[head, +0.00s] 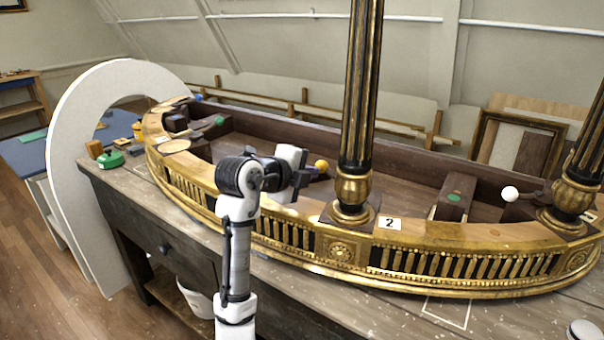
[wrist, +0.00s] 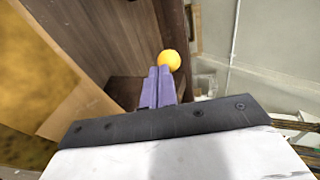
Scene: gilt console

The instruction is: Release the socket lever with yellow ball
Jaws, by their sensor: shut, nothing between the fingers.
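The yellow ball (head: 321,164) of the socket lever shows in the head view just right of my gripper, inside the curved gilt console. In the wrist view the yellow ball (wrist: 169,59) is just beyond the fingertips. My gripper (wrist: 159,72) is shut, its two purple fingers side by side with nothing between them. In the head view my gripper (head: 318,174) reaches over the console's front rim, its fingers partly hidden by the wrist. I cannot tell whether the fingertips touch the ball. The lever's arm and socket are hidden.
The gilt console (head: 300,240) curves across the workbench (head: 130,195). A black and gold column (head: 358,110) stands close right of my gripper. A white ball (head: 510,193) is farther right, a blue ball (head: 198,97) far left. A white arch (head: 72,170) stands at left.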

